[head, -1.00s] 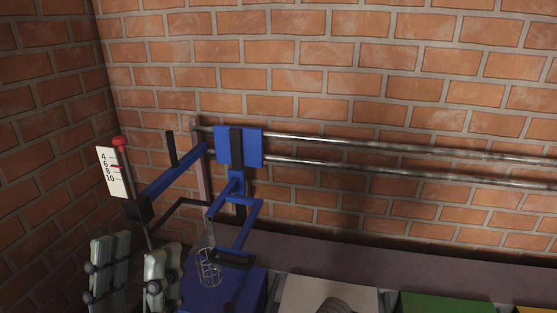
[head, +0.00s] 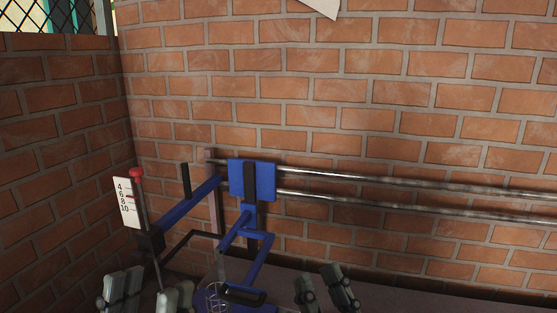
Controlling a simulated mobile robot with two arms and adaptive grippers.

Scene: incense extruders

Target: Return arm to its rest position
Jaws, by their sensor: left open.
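A blue arm frame (head: 261,250) hangs from a blue carriage (head: 266,181) at the left end of two metal rails. A wire basket (head: 217,297) shows below it, cut by the bottom edge. A rod with a red knob (head: 136,173) stands left of it, beside a white scale plate (head: 125,203) marked 4, 6, 8, 10. My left gripper (head: 148,294) is open at the lower left, near the rod's lower end; I cannot tell how close in depth. My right gripper (head: 326,290) is at the bottom, right of the basket, its fingers apart with nothing seen between them.
The metal rails (head: 400,199) run right along a brick wall (head: 400,110). A second brick wall (head: 60,150) closes the left side, with a window (head: 40,15) above. A grey ledge (head: 390,297) lies below the rails. The worktop is mostly out of view.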

